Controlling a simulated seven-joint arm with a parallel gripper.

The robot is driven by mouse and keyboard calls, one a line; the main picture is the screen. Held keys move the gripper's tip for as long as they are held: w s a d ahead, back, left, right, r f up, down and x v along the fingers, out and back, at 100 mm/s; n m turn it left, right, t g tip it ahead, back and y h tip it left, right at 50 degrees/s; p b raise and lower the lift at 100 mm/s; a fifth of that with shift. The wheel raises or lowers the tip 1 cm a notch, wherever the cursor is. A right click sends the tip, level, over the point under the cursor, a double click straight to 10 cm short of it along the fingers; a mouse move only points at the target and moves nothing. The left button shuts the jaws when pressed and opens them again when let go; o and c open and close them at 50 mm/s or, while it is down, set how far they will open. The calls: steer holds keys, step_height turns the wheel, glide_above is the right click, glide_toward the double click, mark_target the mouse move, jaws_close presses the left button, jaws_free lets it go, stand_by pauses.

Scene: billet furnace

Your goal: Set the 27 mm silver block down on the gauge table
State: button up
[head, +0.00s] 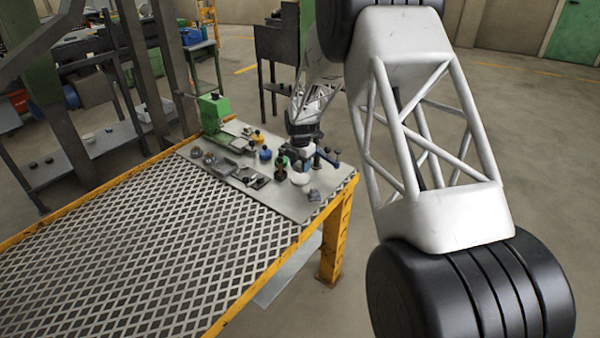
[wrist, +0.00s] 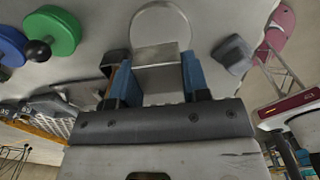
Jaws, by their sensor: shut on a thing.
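My gripper (wrist: 158,82) is shut on the silver block (wrist: 158,54), which sits between the two blue finger pads in the wrist view. A round pale disc (wrist: 160,22), which looks like the gauge table, lies just beyond the block, and the block covers its near part. I cannot tell whether the block touches the disc. In the head view my gripper (head: 304,158) is small, low over the right end of the bench, close to a pale round piece (head: 300,179). The block cannot be made out there.
A green round piece (wrist: 52,32) and a blue one (wrist: 10,46) stand left of my gripper; a grey lump (wrist: 232,54) lies to the right. Several small tools and a green machine (head: 213,113) crowd the bench plate. The bench's mesh top (head: 130,265) is clear.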

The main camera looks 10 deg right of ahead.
mark_target(300, 177)
steer(key=shift+f, duration=1.7)
steer(key=shift+f, duration=0.1)
steer(key=o, duration=1.1)
steer(key=shift+f, duration=0.1)
step_height(300, 177, up, 12)
steer(key=shift+r, duration=0.15)
